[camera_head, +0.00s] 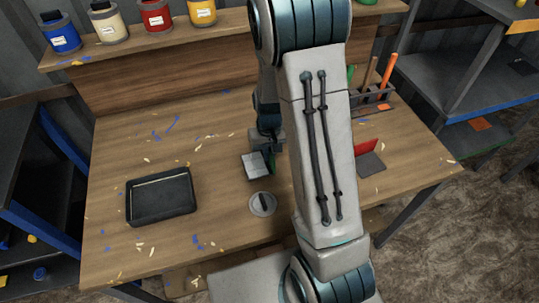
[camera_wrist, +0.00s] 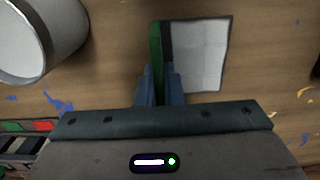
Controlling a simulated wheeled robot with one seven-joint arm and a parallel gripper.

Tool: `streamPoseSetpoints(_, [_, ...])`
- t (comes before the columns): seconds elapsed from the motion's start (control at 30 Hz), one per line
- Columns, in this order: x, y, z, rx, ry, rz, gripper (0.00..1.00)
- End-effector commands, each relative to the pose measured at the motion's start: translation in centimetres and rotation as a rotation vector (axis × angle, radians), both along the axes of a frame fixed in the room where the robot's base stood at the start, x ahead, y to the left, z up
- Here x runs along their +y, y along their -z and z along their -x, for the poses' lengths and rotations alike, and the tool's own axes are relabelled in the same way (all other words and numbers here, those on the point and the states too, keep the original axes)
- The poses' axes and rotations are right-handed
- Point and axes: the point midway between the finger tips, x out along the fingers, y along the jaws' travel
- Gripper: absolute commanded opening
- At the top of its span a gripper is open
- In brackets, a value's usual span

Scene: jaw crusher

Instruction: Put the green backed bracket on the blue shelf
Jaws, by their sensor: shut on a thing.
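The green backed bracket (camera_head: 271,163) is on or just above the wooden bench, left of my arm in the head view. In the wrist view its upright green back (camera_wrist: 155,52) stands between my gripper's blue fingers (camera_wrist: 160,88). A pale, dark-rimmed panel (camera_wrist: 198,55) adjoins it on the right and looks like its base. My gripper (camera_head: 268,143) is shut on the green back; my arm partly hides it in the head view. I cannot tell whether the bracket touches the bench. The shelf with a blue front edge (camera_head: 463,104) is on the rack at the right.
A red backed bracket (camera_head: 369,160) and a tool holder (camera_head: 375,106) are right of my arm. Several paint cans (camera_head: 109,22) line the back ledge. A yellow-edged shelf (camera_head: 520,25) is above the blue-edged one.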

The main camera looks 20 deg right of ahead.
Motion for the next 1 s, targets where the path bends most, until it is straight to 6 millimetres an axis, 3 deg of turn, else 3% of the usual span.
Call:
streamPoseSetpoints(0.2, [0.0,2.0,0.0,0.001,-0.001,0.000,0.00])
streamPoseSetpoints(0.6, [0.0,2.5,0.0,-0.001,-0.001,0.000,0.00])
streamPoseSetpoints(0.63, [0.0,2.4,0.0,0.000,-0.001,0.000,0.15])
streamPoseSetpoints(0.7, [0.0,2.4,0.0,0.000,-0.001,0.000,0.29])
streamPoseSetpoints(1.0, [0.0,2.2,0.0,0.000,-0.001,0.000,0.29])
